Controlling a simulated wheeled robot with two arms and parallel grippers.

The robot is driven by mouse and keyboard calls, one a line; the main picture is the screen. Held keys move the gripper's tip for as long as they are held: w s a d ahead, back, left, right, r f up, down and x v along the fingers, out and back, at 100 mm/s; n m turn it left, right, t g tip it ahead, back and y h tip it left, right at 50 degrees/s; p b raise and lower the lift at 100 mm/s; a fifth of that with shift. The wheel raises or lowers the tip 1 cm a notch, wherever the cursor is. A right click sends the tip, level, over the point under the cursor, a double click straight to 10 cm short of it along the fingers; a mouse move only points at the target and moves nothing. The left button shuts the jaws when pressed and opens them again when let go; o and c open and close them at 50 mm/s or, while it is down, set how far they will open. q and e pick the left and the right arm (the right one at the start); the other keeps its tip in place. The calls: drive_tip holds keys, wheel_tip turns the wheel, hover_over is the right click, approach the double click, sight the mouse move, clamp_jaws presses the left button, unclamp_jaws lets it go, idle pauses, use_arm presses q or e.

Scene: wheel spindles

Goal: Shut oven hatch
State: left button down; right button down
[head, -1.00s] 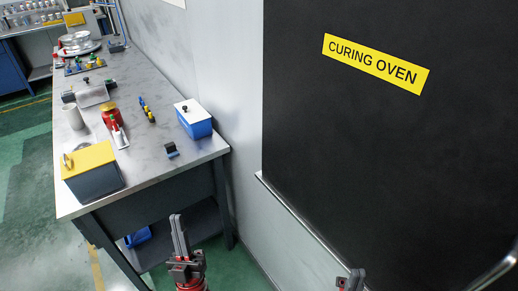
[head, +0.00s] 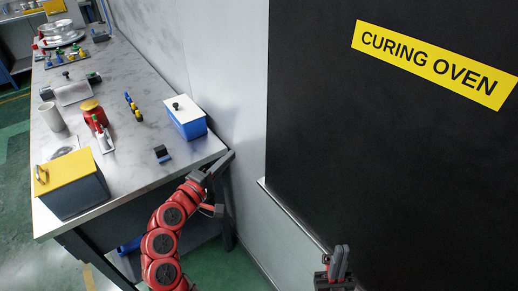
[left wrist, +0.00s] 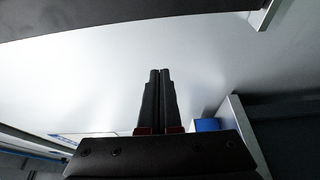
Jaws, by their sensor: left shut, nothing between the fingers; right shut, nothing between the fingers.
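The curing oven (head: 390,150) fills the right of the head view as a large black front with a yellow "CURING OVEN" label (head: 433,65). A pale metal edge (head: 292,216) runs along its lower left. I cannot tell which part is the hatch or how far it stands open. My left gripper (head: 226,166) is shut and empty, left of the oven, by the workbench corner. In the left wrist view its closed fingers (left wrist: 160,75) point at a pale surface below a dark band. My right gripper (head: 341,260) is shut and empty, low before the oven's lower edge.
A metal-topped workbench (head: 135,165) stands at the left, its near right corner close to my left gripper. A blue box with white lid (head: 186,118) and a yellow-lidded dark box (head: 72,184) stand on it. Green floor shows between bench and wall.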

use_arm(q)
drive_tip(key=shift+h, duration=0.3)
drive_tip(key=x, duration=0.6)
drive_tip(key=p+x, duration=0.1)
drive_tip(key=x, duration=0.2)
drive_tip(key=shift+d, duration=0.6)
drive_tip(key=shift+s+d+p, duration=1.15)
drive_tip(key=shift+s+d, duration=0.05)
drive_tip(key=shift+s, duration=0.25)
drive_tip(key=shift+s, duration=0.1)
